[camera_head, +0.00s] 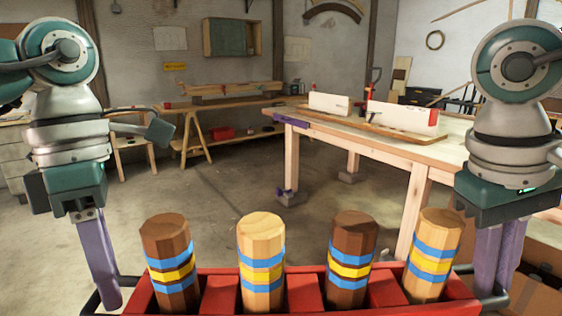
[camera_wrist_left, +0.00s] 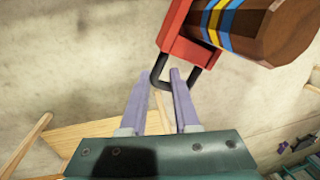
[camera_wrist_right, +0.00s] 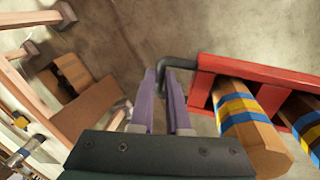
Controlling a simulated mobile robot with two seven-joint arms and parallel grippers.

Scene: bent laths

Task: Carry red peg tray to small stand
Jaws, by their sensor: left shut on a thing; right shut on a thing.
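The red peg tray (camera_head: 221,293) is at the bottom of the head view, its lower part cut off by the frame. Several thick pegs stand upright in it, dark and light wood with blue and yellow bands. My left gripper (camera_wrist_left: 162,77) is shut on the black handle at the tray's left end. My right gripper (camera_wrist_right: 163,78) is shut on the black handle at the right end. In the wrist views the tray hangs above the concrete floor. A small wooden stand (camera_head: 127,143) at the back left may be the small stand; my left arm partly covers it.
A large workbench (camera_head: 419,152) with a plank and white blocks stands at the right, its leg close beyond the tray. A trestle table (camera_head: 207,105) stands along the back wall. Open concrete floor (camera_head: 225,195) lies between. Cardboard boxes (camera_head: 540,290) are at the lower right.

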